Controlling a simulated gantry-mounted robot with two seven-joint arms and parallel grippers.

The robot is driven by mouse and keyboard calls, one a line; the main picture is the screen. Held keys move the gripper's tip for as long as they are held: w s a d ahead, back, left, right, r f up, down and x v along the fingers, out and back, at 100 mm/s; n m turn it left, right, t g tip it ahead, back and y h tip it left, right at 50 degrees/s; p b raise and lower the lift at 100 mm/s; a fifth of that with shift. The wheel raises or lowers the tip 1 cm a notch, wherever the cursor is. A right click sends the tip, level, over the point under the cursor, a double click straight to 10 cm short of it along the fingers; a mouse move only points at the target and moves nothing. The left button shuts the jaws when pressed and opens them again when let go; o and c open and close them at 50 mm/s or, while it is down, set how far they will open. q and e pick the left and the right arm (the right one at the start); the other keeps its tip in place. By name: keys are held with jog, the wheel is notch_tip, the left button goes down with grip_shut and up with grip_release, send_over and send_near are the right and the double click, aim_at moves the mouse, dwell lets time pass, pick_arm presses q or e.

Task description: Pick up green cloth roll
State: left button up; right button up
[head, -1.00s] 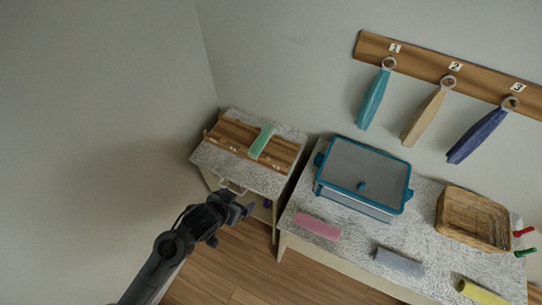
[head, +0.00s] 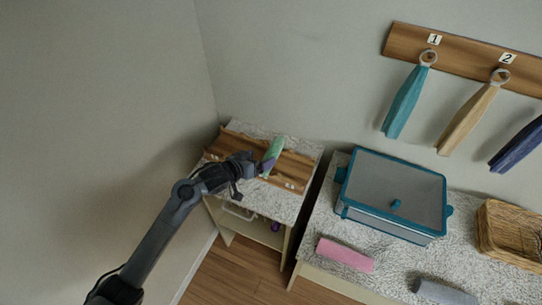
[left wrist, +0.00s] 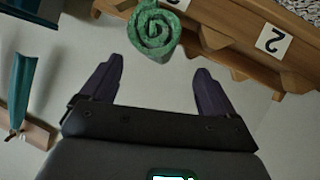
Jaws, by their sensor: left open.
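The green cloth roll (head: 278,146) lies on the wooden rack on the small side table in the head view. My left gripper (head: 262,166) is at the roll's near end and partly covers it. In the left wrist view the roll's spiral end (left wrist: 153,32) shows just beyond the fingertips, roughly between them in line. The left gripper (left wrist: 160,66) is open, with nothing visible between its two purple fingers. My right gripper is not in view.
The wooden rack (head: 296,174) has scalloped edges; its "2" label (left wrist: 271,39) shows close by in the left wrist view. A blue-rimmed box (head: 392,190), pink roll (head: 344,254), grey roll (head: 444,292) and wicker basket (head: 512,232) stand on the right table. Cloths hang on the wall.

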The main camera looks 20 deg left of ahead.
aim_at(266, 154)
pick_arm(q)
jog(key=shift+x, duration=2.6)
jog(key=shift+w+r, duration=0.1)
jog(key=shift+r, duration=0.05)
jog(key=shift+c, duration=0.5)
jog(key=c, duration=1)
jog(key=shift+r, duration=0.1)
jog(key=shift+c, duration=0.2)
jog(key=shift+r, duration=0.45)
jog(key=r, duration=0.3)
jog(key=shift+w+d+r, duration=0.1)
jog(key=shift+d+r, duration=0.15)
jog(key=shift+d, duration=0.05)
jog(key=w+d+r, duration=0.1)
jog(key=d+r, duration=0.1)
jog(key=d, duration=0.1)
jog(key=w+d+r+b, duration=0.1)
jog(key=d+r, duration=0.1)
jog(key=d, duration=0.2)
jog(key=w+d+r, duration=0.2)
jog(key=d, duration=0.1)
jog(key=shift+d+r, duration=0.15)
jog(key=shift+r, duration=0.1)
